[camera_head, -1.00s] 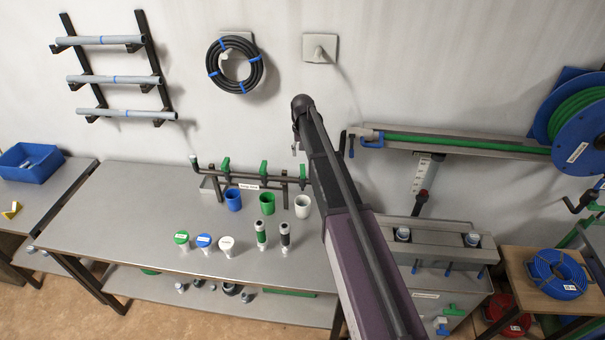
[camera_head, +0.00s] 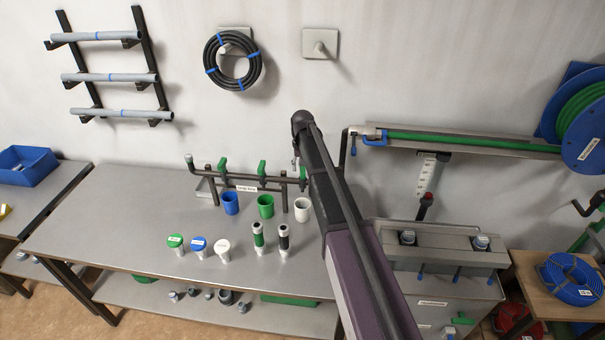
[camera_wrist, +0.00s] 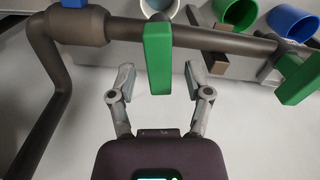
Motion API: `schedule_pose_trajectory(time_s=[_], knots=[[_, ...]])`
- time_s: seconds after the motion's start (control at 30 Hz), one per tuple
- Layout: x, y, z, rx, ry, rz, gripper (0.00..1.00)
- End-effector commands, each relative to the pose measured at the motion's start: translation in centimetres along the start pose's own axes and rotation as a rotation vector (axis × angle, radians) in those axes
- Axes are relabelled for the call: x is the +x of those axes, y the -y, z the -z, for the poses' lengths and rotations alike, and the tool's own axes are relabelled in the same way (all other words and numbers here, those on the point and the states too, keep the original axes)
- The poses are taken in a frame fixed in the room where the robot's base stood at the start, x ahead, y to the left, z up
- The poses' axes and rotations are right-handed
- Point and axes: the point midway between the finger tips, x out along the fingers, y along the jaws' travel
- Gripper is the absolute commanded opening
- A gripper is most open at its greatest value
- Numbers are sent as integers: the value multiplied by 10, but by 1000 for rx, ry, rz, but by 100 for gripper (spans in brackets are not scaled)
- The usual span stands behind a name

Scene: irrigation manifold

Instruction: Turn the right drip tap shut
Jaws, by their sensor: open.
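The manifold is a brown pipe (camera_head: 240,179) with several green-handled taps above the bench. The right drip tap (camera_head: 303,172) is the last green handle on the right in the head view, close beside my arm. In the wrist view its green handle (camera_wrist: 158,60) stands across the line of the pipe. My gripper (camera_wrist: 158,78) is open, with one finger on each side of this handle and a visible gap on both sides. I cannot tell how deep the fingers reach. My gripper is mostly hidden behind my arm in the head view.
The pipe bends at the left there. White (camera_head: 302,209), green (camera_head: 266,206) and blue (camera_head: 231,204) cups stand below the manifold. The bench front holds several capped fittings.

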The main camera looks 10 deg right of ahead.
Motion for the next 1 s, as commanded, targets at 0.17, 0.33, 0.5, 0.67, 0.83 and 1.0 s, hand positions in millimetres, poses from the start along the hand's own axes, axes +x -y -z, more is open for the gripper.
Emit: schedule_pose_trajectory(time_s=[0.17, 0.33, 0.5, 0.67, 0.83, 1.0], knots=[[8, 0, 0, 0, 0, 0, 64], [9, 0, 0, 0, 0, 0, 64], [9, 0, 0, 0, 0, 0, 64], [9, 0, 0, -1, 0, 0, 40], [9, 1, 0, -1, 0, 0, 0], [9, 1, 0, 1, 0, 0, 0]])
